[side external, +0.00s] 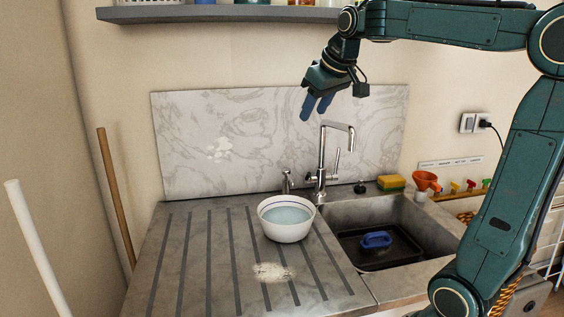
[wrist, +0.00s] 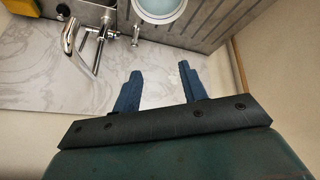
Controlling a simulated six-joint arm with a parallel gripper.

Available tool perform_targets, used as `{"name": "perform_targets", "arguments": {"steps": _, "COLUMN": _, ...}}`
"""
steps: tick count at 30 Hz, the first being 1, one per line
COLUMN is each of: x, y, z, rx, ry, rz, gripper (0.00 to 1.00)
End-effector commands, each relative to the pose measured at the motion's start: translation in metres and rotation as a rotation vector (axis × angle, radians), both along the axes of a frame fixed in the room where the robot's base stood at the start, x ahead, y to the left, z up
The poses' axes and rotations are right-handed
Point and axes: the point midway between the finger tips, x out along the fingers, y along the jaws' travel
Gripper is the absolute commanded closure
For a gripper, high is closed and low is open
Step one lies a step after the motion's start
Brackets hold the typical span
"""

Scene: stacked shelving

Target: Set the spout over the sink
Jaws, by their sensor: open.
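The chrome tap stands behind the sink, and its square-bent spout (side external: 338,125) points right in the side view, with its tip high near the back left of the basin. I cannot tell exactly whether the tip is above the basin or its back rim. The spout (wrist: 70,36) shows at upper left in the wrist view. The steel sink (side external: 432,222) has a dark tray inside. My gripper (side external: 315,113) has blue fingers, open and empty, pointing down just above and left of the spout in the side view. Its fingertips (wrist: 160,72) are apart from the tap in the wrist view.
A white bowl of water (side external: 288,232) stands on the ribbed drainer left of the sink, near a pale spill (side external: 272,272). A blue object (side external: 376,240) lies in the sink tray. A sponge (side external: 391,181) and orange funnel (side external: 426,181) sit at the back right. A shelf (side external: 220,14) hangs above.

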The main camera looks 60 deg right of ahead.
Motion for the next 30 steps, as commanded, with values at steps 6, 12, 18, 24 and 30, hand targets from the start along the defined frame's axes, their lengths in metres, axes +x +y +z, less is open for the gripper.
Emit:
{"name": "perform_targets", "arguments": {"steps": 6, "x": -0.001, "y": -0.062, "z": 0.016, "rx": -0.047, "ry": 0.065, "rz": -0.164, "gripper": 0.58}}
{"name": "perform_targets", "arguments": {"steps": 12, "x": -0.01, "y": -0.105, "z": 0.026, "rx": -0.049, "ry": 0.12, "rz": -0.306, "gripper": 0.58}}
{"name": "perform_targets", "arguments": {"steps": 18, "x": -0.02, "y": -0.132, "z": 0.03, "rx": -0.018, "ry": 0.157, "rz": -0.426, "gripper": 0.58}}
{"name": "perform_targets", "arguments": {"steps": 24, "x": -0.025, "y": -0.143, "z": 0.03, "rx": 0.008, "ry": 0.17, "rz": -0.488, "gripper": 0.58}}
{"name": "perform_targets", "arguments": {"steps": 30, "x": -0.026, "y": -0.145, "z": 0.03, "rx": 0.015, "ry": 0.172, "rz": -0.498, "gripper": 0.58}}
